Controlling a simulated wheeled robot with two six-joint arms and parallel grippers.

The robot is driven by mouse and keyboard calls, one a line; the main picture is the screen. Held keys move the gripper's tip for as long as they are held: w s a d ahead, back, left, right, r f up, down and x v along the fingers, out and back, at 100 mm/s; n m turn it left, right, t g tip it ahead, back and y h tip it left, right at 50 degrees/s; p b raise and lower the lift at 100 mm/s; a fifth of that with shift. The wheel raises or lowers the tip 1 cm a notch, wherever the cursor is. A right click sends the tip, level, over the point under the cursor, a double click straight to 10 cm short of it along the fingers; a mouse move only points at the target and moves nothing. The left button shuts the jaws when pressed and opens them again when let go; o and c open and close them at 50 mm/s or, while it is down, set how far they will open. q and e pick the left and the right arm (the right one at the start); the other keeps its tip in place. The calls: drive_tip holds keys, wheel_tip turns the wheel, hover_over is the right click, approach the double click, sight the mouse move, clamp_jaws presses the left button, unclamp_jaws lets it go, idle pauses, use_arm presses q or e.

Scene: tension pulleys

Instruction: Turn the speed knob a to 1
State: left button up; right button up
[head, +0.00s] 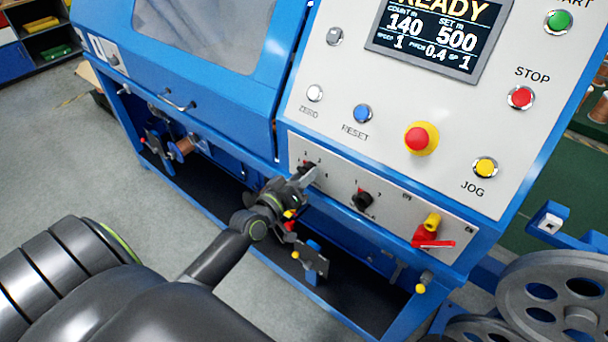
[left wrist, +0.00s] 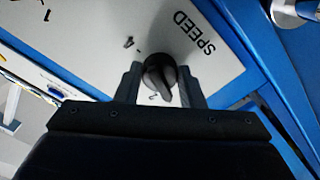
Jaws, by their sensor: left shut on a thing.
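The speed knob (left wrist: 158,72) is a small black rotary knob with a raised ridge on a light grey panel. The word SPEED is printed beside it in the left wrist view, and a 2 shows close to the lower end of its ridge. I cannot tell exactly which number it points at. My left gripper (left wrist: 160,88) has one finger on each side of the knob and is shut on it. In the head view my left gripper (head: 306,175) reaches the panel's left end and partly hides the knob (head: 306,166). My right gripper is not in view.
A second black knob (head: 363,201) and a red-handled switch (head: 432,236) sit to the right on the same panel. Above are buttons, a red emergency stop (head: 421,138) and a lit display (head: 435,38). A blue frame edge runs below the panel.

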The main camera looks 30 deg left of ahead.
use_arm(q)
drive_tip(key=shift+n, duration=2.2)
drive_tip(key=o, duration=1)
drive_tip(key=shift+s+a+b, duration=0.2)
drive_tip(key=shift+s+b, duration=0.35)
drive_tip(key=shift+s, duration=2.35)
drive_tip(key=shift+s+a+b, duration=0.25)
drive_tip(key=shift+s+b, duration=0.3)
drive_tip(key=shift+s, duration=2.35)
drive_tip(key=shift+s+a+b, duration=0.2)
drive_tip(key=shift+s+b, duration=0.35)
drive_tip(key=shift+s, duration=2.35)
